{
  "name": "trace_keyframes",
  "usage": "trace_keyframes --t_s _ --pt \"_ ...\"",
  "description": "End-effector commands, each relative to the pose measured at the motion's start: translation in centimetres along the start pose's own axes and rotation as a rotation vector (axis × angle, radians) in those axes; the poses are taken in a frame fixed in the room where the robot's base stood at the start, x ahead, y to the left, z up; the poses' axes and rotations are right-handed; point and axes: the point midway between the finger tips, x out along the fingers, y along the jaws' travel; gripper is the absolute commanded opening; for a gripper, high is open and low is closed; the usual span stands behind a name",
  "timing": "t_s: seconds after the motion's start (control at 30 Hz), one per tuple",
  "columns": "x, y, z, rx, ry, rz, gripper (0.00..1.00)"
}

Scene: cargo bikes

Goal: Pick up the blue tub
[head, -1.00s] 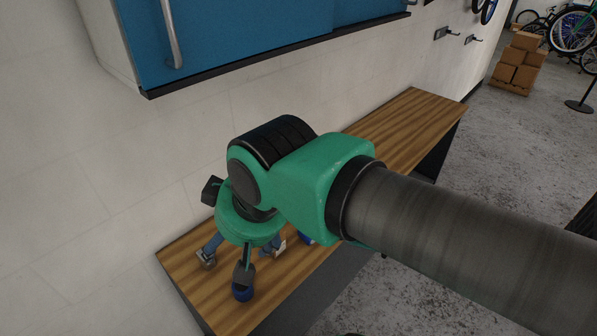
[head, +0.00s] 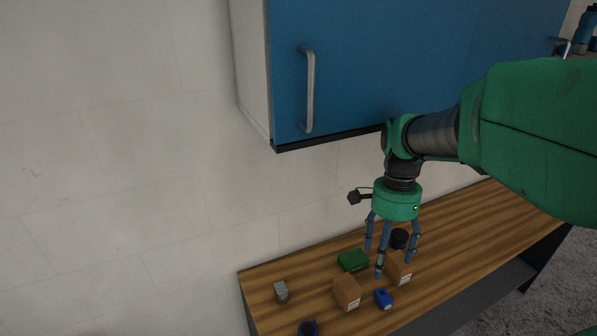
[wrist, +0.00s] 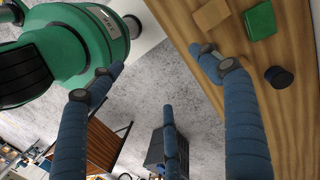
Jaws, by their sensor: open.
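In the head view a round dark-blue thing with a dark top (head: 308,328) stands at the near left end of the wooden bench, partly cut by the lower frame edge. A smaller bright blue thing (head: 383,298) lies near the front edge. I cannot tell for sure which is the blue tub. My gripper (head: 390,262) points down above the bench, with its three blue fingers spread open and empty. It is above and right of both blue things.
Two cardboard boxes (head: 347,292) (head: 399,270), a green box (head: 353,260), a grey metal piece (head: 281,291) and a black round thing (head: 399,238) crowd the bench (head: 465,227). A blue wall cabinet (head: 370,75) hangs above. The bench's right part looks clear.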

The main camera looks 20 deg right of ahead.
Motion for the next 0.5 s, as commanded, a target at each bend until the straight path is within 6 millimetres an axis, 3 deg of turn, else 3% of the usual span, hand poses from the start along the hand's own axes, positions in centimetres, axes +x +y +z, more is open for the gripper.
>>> trace_keyframes --t_s 0.27,0.5 --pt "1.6 0.3 -6.7 0.379 -0.097 0.109 0.77" --pt "3.7 -2.0 -12.4 0.623 -0.109 0.131 0.77"
